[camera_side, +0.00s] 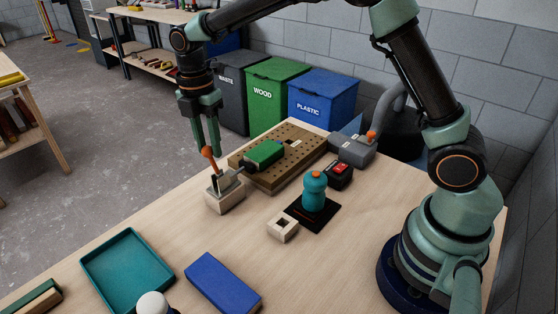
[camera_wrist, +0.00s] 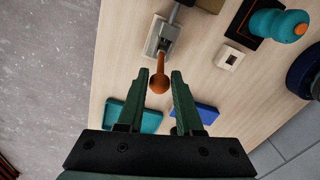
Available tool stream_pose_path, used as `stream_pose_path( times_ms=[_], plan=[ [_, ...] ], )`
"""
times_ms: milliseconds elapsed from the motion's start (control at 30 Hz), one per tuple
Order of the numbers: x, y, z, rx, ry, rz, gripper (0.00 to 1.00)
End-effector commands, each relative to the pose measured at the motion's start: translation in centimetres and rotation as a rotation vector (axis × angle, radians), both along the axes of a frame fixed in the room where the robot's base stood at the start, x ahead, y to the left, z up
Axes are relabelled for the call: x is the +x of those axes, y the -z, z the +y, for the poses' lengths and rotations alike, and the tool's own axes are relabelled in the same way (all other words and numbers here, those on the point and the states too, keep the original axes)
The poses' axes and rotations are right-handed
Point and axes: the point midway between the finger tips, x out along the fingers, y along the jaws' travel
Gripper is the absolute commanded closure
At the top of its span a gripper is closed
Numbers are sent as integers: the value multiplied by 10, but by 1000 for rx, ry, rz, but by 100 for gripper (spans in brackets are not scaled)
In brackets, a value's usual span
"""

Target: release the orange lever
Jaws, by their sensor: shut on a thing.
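The orange lever (camera_side: 208,153) stands up from a metal clamp (camera_side: 222,184) on a pale block (camera_side: 225,203) at the table's far left edge. My gripper (camera_side: 206,148) reaches down from above and is shut on the lever's upper end. In the wrist view the lever's round end (camera_wrist: 159,84) sits between the two fingertips (camera_wrist: 160,76). The clamp's arm points toward a green batten (camera_side: 264,153), which lies on a perforated board (camera_side: 285,165). Whether the clamp presses on the batten is too small to tell.
A teal bottle-shaped thing (camera_side: 314,190) stands on a black mat (camera_side: 323,218), beside a small holed block (camera_side: 283,229). A red-buttoned box (camera_side: 339,176) and grey device (camera_side: 352,150) stand at the right. A teal tray (camera_side: 128,270) and blue block (camera_side: 223,282) lie in front.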

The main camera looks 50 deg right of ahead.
Motion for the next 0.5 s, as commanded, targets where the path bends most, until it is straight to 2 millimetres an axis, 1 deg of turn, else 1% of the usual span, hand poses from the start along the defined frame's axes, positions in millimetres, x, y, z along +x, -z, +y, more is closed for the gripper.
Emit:
stream_pose_path(
  times_ms=[33, 100, 500],
  plan=[
    [-4, 4, -8, -5, 5, 20, 100],
    [-5, 4, -13, -4, 5, 22, 100],
    [-5, 5, -30, -2, 4, 24, 100]
  ],
)
